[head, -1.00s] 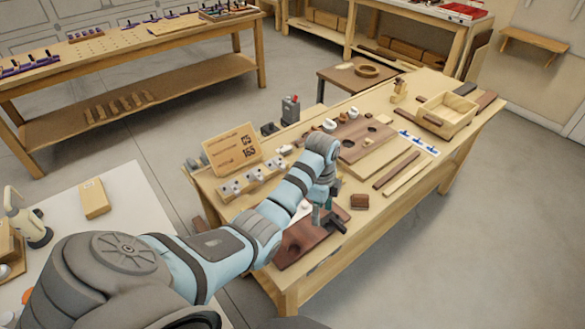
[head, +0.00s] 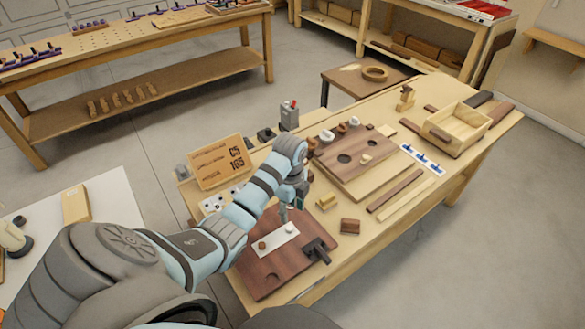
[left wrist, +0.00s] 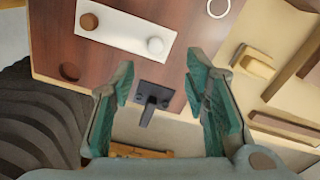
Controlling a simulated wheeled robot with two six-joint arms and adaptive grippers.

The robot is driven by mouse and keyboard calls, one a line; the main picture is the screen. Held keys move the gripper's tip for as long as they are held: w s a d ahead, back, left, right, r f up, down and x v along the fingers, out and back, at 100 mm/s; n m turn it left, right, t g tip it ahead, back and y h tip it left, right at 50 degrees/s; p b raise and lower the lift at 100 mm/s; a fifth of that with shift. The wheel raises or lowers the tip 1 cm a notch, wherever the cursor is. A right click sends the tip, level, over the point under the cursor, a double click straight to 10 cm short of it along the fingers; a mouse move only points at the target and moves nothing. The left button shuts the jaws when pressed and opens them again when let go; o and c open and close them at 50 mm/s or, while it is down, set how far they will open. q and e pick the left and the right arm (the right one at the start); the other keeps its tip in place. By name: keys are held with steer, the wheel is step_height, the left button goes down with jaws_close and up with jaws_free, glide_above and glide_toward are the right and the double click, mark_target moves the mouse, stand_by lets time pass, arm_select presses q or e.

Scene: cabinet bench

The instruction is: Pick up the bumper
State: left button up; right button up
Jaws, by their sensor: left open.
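A white strip (head: 268,240) lies on the dark brown board (head: 252,279) at the near left of the bench. It bears a white round piece (head: 291,229) and a brown round piece (head: 262,245); I cannot tell which is the bumper. In the left wrist view, the white piece (left wrist: 155,45) and brown piece (left wrist: 89,21) lie beyond the fingertips. My left gripper (head: 291,210) is open and empty above the board, near the white piece. In the left wrist view, a black clamp-like part (left wrist: 152,95) shows between the spread fingers (left wrist: 160,84), below them. My right gripper is not in view.
The black part (head: 317,247) stands at the board's right edge. A board with holes (head: 350,165), long strips (head: 394,191) and a wooden box (head: 462,122) are farther back.

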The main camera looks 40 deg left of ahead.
mark_target(289, 228)
arm_select(q)
steer(key=f, duration=0.2)
steer(key=shift+s+a+f, duration=0.1)
steer(key=shift+s+f, duration=0.2)
steer(key=shift+s, duration=0.05)
steer(key=f, duration=0.2)
steer(key=f+b, duration=0.1)
steer(key=f, duration=0.2)
steer(key=shift+w+f, duration=0.2)
steer(key=shift+f, duration=0.05)
steer(key=shift+s+r, duration=0.15)
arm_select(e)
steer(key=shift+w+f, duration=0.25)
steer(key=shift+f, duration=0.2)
arm_select(q)
steer(key=shift+s, duration=0.1)
steer(key=c, duration=0.6)
steer(key=shift+c, duration=1)
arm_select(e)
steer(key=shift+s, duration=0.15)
